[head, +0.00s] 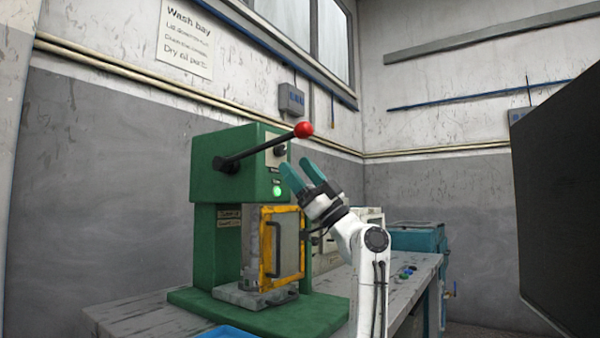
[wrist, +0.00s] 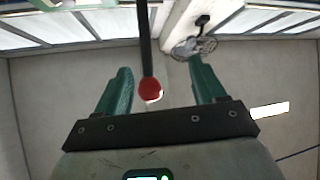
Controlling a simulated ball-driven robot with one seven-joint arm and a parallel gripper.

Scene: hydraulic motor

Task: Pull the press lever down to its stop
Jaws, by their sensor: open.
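The press lever is a dark rod (head: 265,147) with a red ball knob (head: 304,129). It slants up to the right from its pivot on the green press (head: 235,160). My gripper (head: 302,171) has teal fingers and is open and empty, below the knob in the head view and pointing up. In the wrist view the red knob (wrist: 151,88) shows between the two open fingers (wrist: 160,80), with the rod running up from it. I see no contact with the knob.
A yellow-framed guard (head: 268,245) with a dark handle closes the press front, and a green light glows above it. The press stands on a grey bench (head: 150,315). A blue tray edge (head: 225,331) is in front. A large dark panel (head: 565,200) fills the right side.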

